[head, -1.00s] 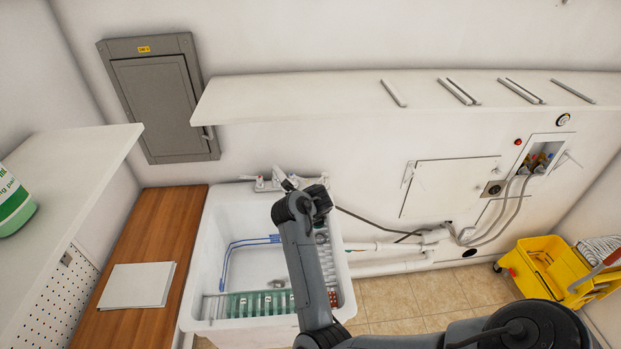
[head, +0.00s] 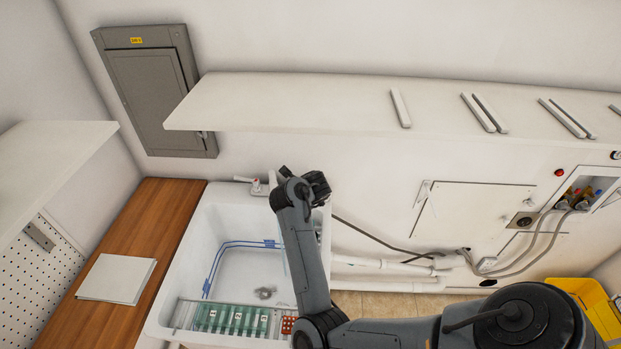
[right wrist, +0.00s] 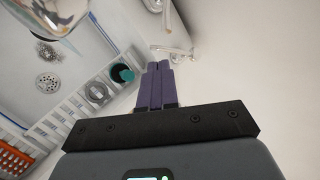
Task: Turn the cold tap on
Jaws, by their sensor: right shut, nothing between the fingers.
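The white sink (head: 185,262) stands below the wall, with its tap set on the back rim. The left tap handle (head: 257,186) has a red mark. My right wrist covers the right part of the tap in the head view. In the right wrist view my right gripper (right wrist: 158,68) has its purple fingers shut with nothing between them. A pale tap part (right wrist: 174,52), likely the cold handle, is just beyond the fingertips; I cannot tell if they touch. The chrome spout (right wrist: 62,14) is at the upper left. My left gripper is not in view.
A wooden counter (head: 165,215) with white paper (head: 117,278) lies left of the sink. A rack (head: 232,318) with green items crosses the sink's front. A shelf (head: 300,104) overhangs behind. Pipes (head: 385,283) run right, and a yellow bucket (head: 592,305) stands beyond.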

